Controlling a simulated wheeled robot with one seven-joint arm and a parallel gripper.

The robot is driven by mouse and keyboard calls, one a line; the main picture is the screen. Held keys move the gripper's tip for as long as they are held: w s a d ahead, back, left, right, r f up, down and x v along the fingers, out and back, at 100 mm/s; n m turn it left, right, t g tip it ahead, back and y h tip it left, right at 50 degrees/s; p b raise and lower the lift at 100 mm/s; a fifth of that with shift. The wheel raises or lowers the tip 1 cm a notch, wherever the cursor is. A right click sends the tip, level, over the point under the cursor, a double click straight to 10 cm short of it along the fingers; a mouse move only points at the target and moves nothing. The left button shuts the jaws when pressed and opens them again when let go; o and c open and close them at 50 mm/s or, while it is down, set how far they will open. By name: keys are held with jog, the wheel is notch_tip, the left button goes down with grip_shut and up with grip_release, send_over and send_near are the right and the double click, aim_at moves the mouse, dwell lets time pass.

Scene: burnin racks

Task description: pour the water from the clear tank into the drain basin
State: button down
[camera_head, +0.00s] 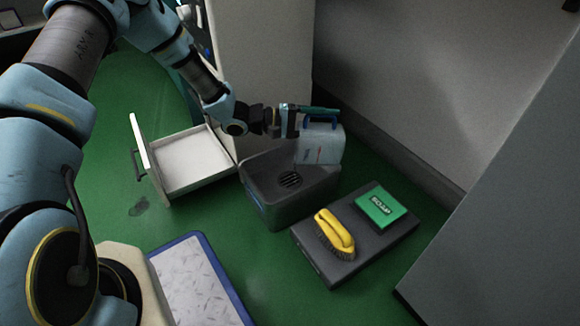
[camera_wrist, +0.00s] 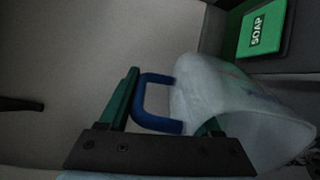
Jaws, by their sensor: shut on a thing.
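The clear tank (camera_head: 322,146) is a pale, see-through container with a blue handle (camera_head: 320,122). My gripper (camera_head: 316,112) is shut on the tank at its handle side and holds it over the back right of the drain basin. The tank looks close to upright in the head view. It also shows in the wrist view (camera_wrist: 225,100), with the blue handle (camera_wrist: 145,103) beside my green finger. The water level cannot be made out. The drain basin (camera_head: 283,207) is a dark grey open box on the floor, with a round drain grate (camera_head: 290,180) inside.
A dark platform (camera_head: 325,262) at the basin's right bears a yellow brush (camera_head: 335,232) and a green soap box (camera_head: 381,206). An open white drawer (camera_head: 187,165) juts out at left. A blue-edged tray (camera_head: 200,282) lies in front. Walls stand behind and at right.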

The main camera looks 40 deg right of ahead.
jog(key=shift+w+a+h+b, duration=0.3)
jog(key=shift+b, duration=0.05)
jog(key=shift+w+a+r+g+h+b, duration=0.25)
jog(key=shift+w+a+g+h+b, duration=0.1)
jog(key=shift+w+a+g+h, duration=0.2)
dwell(0.5)
